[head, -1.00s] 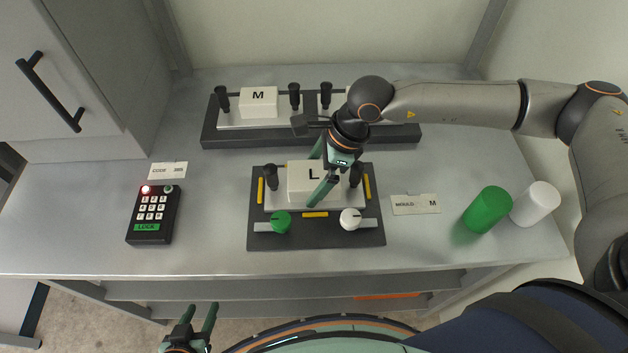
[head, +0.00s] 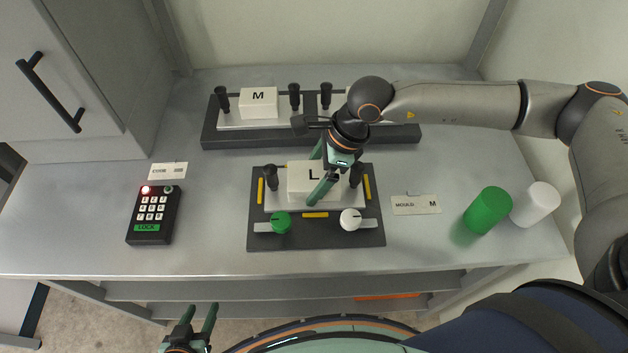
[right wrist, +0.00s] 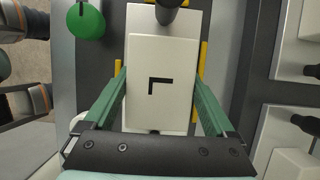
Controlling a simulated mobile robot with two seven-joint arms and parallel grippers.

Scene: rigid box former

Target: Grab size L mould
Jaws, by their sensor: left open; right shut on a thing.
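The size L mould is a white block (head: 305,182) marked L, on a light plate with two black handles (head: 271,178), set on a dark base (head: 262,238). My right gripper (head: 320,174) reaches down over it, shut on the white block, with one green finger against each side. In the right wrist view the block (right wrist: 160,100) fills the space between the fingers (right wrist: 158,80). It sits level on its plate; I see no gap that shows it lifted. My left gripper (head: 204,318) is open and empty, low in front of the bench.
A white block marked M (head: 258,103) stands on a dark rack (head: 230,136) behind; my right arm hides part of the rack. A sign reads MOULD M (head: 415,205). Green (head: 487,210) and white (head: 536,204) cylinders stand right. A keypad (head: 153,215) with a red light lies left.

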